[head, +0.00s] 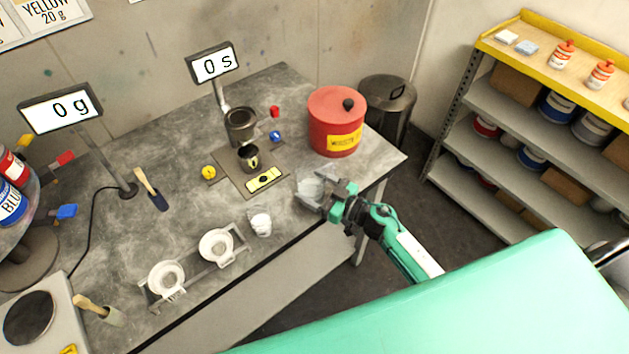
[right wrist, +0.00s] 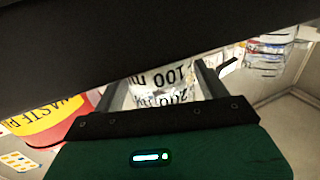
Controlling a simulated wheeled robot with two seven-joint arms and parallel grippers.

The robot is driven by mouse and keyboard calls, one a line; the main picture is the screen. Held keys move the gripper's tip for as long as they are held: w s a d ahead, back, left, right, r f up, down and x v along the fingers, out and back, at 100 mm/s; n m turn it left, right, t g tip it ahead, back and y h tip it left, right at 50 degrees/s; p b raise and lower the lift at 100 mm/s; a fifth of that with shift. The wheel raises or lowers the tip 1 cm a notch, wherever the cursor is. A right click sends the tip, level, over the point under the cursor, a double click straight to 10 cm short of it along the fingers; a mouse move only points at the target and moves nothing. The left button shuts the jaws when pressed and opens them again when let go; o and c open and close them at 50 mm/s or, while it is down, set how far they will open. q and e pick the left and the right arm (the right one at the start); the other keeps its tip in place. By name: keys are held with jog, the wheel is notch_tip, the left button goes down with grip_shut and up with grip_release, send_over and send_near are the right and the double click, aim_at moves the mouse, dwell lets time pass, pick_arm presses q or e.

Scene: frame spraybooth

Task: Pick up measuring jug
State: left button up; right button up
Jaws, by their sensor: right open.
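The measuring jug (head: 310,188) is a clear, pale vessel near the front right edge of the grey workbench. My right gripper (head: 327,201) is at the jug, coming from the right, and partly covers it in the head view. In the right wrist view the jug (right wrist: 160,78) shows its upside-down markings "100" and "200" between the two fingers of my right gripper (right wrist: 160,98). The fingers are apart, one on each side of the jug. Contact cannot be made out. A dark band hides the top of that view. My left gripper is not in view.
A red waste can (head: 322,108) stands behind the jug. A mat (head: 232,186) with a dark cup (head: 249,158) lies to its left. A small white cup (head: 260,224) and a strainer rack (head: 206,271) stand along the front edge. A shelf unit (head: 480,100) is at right.

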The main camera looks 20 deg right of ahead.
jog(key=x, duration=0.2)
jog(key=shift+w+a, duration=0.15)
jog(key=shift+w, duration=0.05)
jog(key=c, duration=0.8)
jog(key=shift+c, duration=0.2)
